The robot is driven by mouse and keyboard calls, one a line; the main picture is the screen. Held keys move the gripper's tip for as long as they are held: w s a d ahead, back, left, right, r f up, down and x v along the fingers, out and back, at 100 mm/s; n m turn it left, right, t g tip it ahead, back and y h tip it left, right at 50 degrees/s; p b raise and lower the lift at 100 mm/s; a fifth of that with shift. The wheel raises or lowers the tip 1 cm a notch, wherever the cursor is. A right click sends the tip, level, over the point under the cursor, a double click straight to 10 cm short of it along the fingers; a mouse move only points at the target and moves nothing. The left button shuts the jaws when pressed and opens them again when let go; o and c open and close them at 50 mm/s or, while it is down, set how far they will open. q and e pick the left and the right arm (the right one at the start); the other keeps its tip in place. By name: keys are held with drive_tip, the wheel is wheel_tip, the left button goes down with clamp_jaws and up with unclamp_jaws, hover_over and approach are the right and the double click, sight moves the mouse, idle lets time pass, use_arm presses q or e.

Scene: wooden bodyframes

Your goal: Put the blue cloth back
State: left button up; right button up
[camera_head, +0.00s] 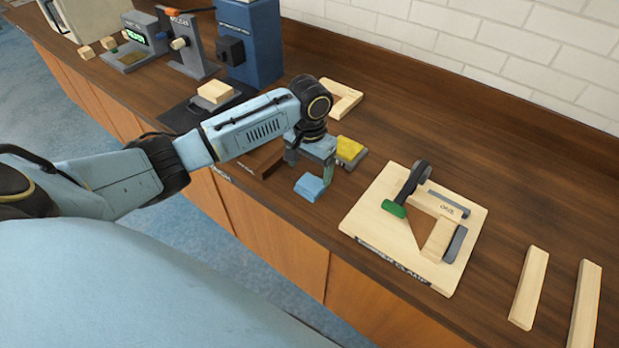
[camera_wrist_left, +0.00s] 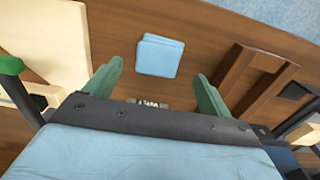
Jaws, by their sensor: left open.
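The blue cloth (camera_head: 309,187) is a small folded pad lying on the wooden counter near its front edge. My left gripper (camera_head: 310,169) is open above and just behind it, pointing down, with nothing between its fingers. In the left wrist view the blue cloth (camera_wrist_left: 160,56) lies flat just ahead of the gap between the green fingertips (camera_wrist_left: 158,74). A yellow cloth (camera_head: 350,147) sits on a grey holder behind the gripper. My right gripper is out of view.
A brown wooden frame (camera_wrist_left: 250,76) lies beside the fingers. A pale clamp board (camera_head: 370,221) with a clamp and wood pieces is to the right. Two pale strips (camera_head: 529,287) lie farther right. Machines, including a blue one (camera_head: 249,45), stand at back left.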

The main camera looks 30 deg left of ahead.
sight(310, 184)
use_arm(q)
wheel_tip(310, 184, up, 6)
drive_tip(key=shift+f, duration=0.25)
idle(1.5)
